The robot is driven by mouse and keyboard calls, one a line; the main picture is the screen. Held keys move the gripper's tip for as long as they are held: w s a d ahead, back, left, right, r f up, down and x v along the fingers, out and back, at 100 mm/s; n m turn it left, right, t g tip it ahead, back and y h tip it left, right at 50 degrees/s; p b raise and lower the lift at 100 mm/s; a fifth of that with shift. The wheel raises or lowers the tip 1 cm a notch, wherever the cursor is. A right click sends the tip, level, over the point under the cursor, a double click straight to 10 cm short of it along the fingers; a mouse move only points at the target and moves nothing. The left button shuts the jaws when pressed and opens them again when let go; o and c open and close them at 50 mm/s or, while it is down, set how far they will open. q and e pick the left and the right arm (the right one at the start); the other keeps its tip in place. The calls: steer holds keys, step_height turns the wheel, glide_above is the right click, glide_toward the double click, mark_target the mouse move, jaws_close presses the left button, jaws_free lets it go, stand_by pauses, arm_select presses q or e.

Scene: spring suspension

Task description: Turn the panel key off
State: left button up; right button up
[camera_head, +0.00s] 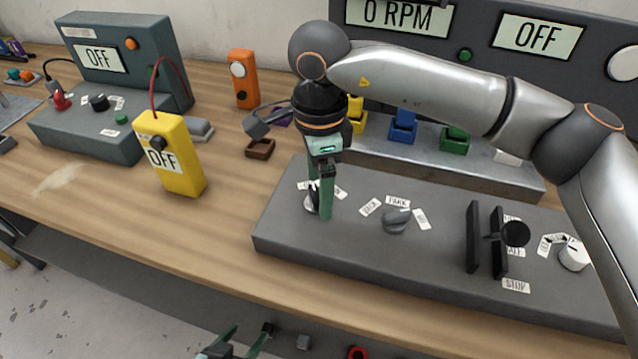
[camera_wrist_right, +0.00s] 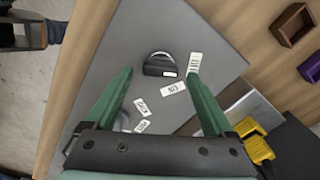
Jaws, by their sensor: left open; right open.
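The panel key (camera_wrist_right: 160,66) has a dark body and a silver ring and stands at the left end of the grey sloped panel (camera_head: 345,250), with white labels around it. In the head view the key (camera_head: 309,204) is partly hidden behind a finger. My right gripper (camera_head: 320,205) points down at it. In the right wrist view the open green fingers (camera_wrist_right: 158,76) lie on either side of the key; I cannot tell whether they touch it. My left gripper (camera_head: 238,345) is open and empty, low at the bottom edge, in front of the table.
A grey selector knob (camera_head: 396,220), a black lever (camera_head: 490,238) and a white dial (camera_head: 574,254) are right of the key. A yellow meter (camera_head: 172,155) reading OFF stands left of the panel. Coloured blocks, including a blue one (camera_head: 403,127), sit behind. Bare wood lies left of the panel.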

step_height(320, 180, up, 12)
stand_by(0.4)
stand_by(0.3)
